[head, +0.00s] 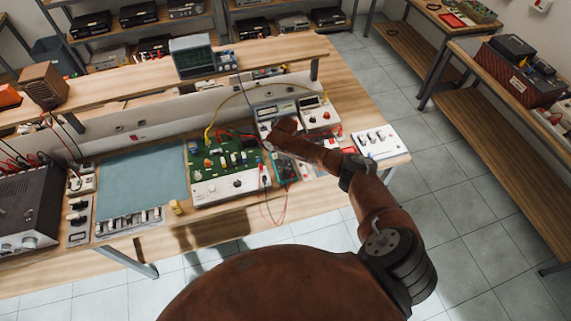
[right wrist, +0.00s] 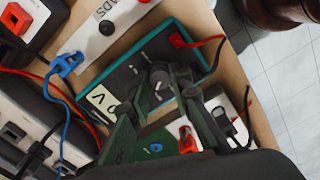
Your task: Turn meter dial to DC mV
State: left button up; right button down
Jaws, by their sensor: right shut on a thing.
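The meter is a teal-edged, dark-faced box; in the right wrist view the meter (right wrist: 122,76) lies tilted, with a pale display at its lower left. Its round grey dial (right wrist: 159,80) sits mid-face, between the dark green fingers of my right gripper (right wrist: 160,84). The gripper is shut on the dial, and the fingers cover part of it. The dial's setting and markings are not readable. In the head view, my right arm reaches over the bench and the teal meter (head: 285,172) shows only partly beneath it. My left gripper is not in view.
A blue clip (right wrist: 66,64) and red leads lie near the meter. On the bench (head: 345,95), a green circuit board (head: 222,158) lies left of my arm, and a white switch panel (head: 376,141) stands right of it. A blue mat (head: 145,178) is clear.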

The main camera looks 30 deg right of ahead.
jog(key=m+p, duration=0.1)
jog(key=m, duration=0.2)
jog(key=shift+a+m+p, duration=0.1)
jog(key=shift+m+p, duration=0.2)
jog(key=shift+p, duration=0.05)
jog(key=shift+m+p, duration=0.65)
jog(key=shift+m, duration=0.75)
jog(key=c, duration=1.7)
grip_release()
jog(key=shift+c, duration=0.2)
jog(key=shift+r, duration=0.15)
notch_tip(320, 180, up, 12)
